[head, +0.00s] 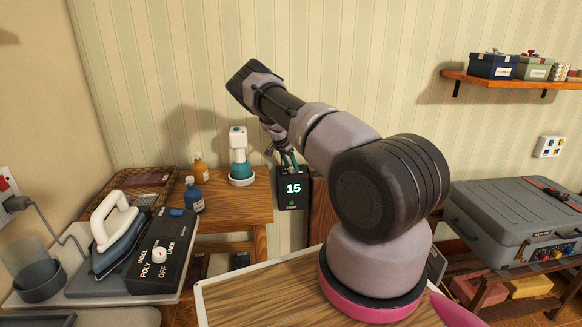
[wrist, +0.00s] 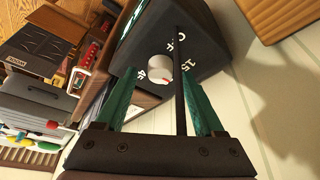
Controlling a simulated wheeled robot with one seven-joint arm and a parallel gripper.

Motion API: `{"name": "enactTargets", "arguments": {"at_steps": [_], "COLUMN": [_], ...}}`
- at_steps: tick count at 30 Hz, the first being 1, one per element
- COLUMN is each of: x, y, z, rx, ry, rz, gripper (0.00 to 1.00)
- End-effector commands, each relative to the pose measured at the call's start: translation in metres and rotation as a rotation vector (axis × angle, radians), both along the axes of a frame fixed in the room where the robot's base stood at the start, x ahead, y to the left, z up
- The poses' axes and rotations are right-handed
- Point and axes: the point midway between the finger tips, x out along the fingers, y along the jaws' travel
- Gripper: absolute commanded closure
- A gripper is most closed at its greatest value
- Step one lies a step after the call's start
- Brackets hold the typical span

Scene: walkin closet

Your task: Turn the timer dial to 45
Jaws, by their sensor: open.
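The timer (head: 293,200) is a dark box by the striped wall at the right end of the wooden table. Its lit display reads 15. In the wrist view its dark face (wrist: 205,55) carries a white round dial (wrist: 159,68) with a red mark and white numbers around it, one looking like 15 at its right and one like 45 at its lower left. My gripper (head: 287,160) is just above the timer in the head view. In the wrist view its green fingers (wrist: 161,82) are open, apart on either side of the dial. I cannot tell whether they touch it.
A grey case (head: 525,215) sits at the right. A shelf (head: 510,80) with boxes is on the wall.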

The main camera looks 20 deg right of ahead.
Motion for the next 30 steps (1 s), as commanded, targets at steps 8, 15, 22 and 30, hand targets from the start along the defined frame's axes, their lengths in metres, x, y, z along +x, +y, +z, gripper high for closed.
{"name": "enactTargets", "arguments": {"at_steps": [8,15,22,30], "x": [-0.01,-0.028,-0.038,-0.041], "y": [0.034,0.088,0.121,0.13], "z": [0.039,0.039,0.039,0.039], "rx": [0.002,0.001,0.0,0.0], "ry": [0.003,0.001,0.0,-0.001], "rz": [0.005,0.003,0.002,0.0], "gripper": [0.29,0.29,0.29,0.29]}}
